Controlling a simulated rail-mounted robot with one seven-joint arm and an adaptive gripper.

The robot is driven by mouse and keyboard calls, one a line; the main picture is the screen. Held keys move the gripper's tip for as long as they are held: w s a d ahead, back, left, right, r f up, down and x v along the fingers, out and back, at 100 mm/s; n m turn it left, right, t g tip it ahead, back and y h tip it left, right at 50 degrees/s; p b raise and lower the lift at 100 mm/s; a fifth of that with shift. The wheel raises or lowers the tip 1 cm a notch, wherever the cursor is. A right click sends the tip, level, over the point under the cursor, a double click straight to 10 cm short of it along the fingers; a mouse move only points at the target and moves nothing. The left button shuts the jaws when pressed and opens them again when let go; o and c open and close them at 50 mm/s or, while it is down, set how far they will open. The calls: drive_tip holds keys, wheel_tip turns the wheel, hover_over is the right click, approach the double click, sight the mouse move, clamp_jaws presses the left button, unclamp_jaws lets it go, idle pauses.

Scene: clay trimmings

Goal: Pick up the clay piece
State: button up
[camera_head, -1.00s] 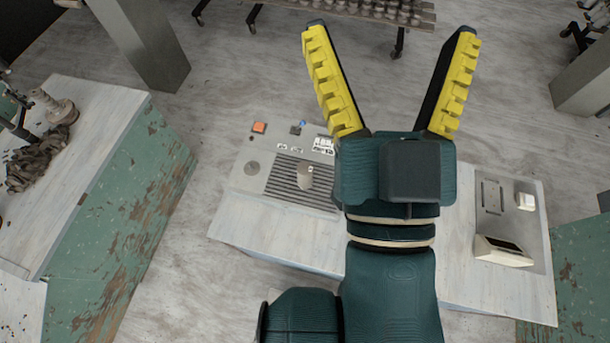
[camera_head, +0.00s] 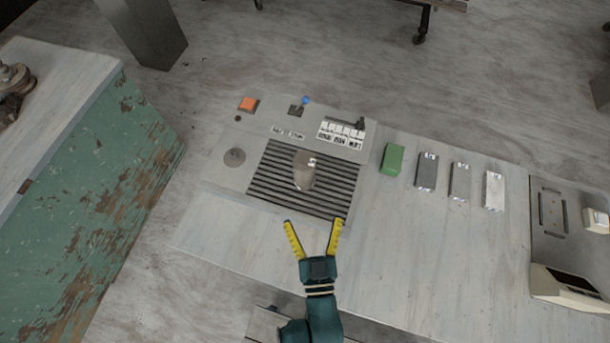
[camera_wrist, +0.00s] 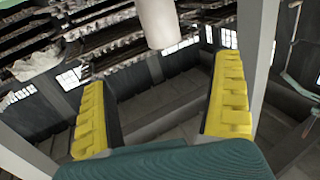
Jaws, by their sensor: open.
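The clay piece looks like a beige-grey upright cylinder (camera_head: 304,172) with a small pale mark at its top. It stands on the dark slotted grille (camera_head: 270,185) of the grey panel. My gripper (camera_head: 312,222) is open and empty, its yellow-padded fingers pointing toward the cylinder from the near side, just short of it. In the wrist view the cylinder (camera_wrist: 158,22) shows at the top, between the directions of the two fingers and beyond their tips; its upper part is cut off. The open gripper (camera_wrist: 160,72) touches nothing there.
On the panel are an orange button (camera_head: 248,104) and a blue-tipped lever (camera_head: 304,101). A green block (camera_head: 392,158) and several grey and white blocks lie to the right, with a device (camera_head: 568,288) further right. The pale tabletop (camera_head: 420,245) in front is mostly clear.

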sight(306, 176)
drive_tip(key=w, duration=0.3)
drive_tip(key=w+a+f, duration=0.1)
drive_tip(key=w, duration=0.3)
drive_tip(key=w+f, duration=0.1)
drive_tip(key=w, duration=0.2)
drive_tip(key=shift+w+a, duration=0.2)
drive_tip(key=shift+a, duration=0.1)
drive_tip(key=w, duration=0.5)
drive_tip(key=shift+a+r+p, duration=0.15)
drive_tip(key=shift+r+p, duration=0.05)
drive_tip(key=shift+p, duration=0.15)
drive_tip(key=shift+c, duration=0.2)
drive_tip(key=c, duration=1.2)
drive_tip(key=shift+r, duration=0.15)
drive_tip(key=shift+c, duration=0.5)
wheel_tip(306, 176, up, 10)
drive_tip(key=p, duration=0.9)
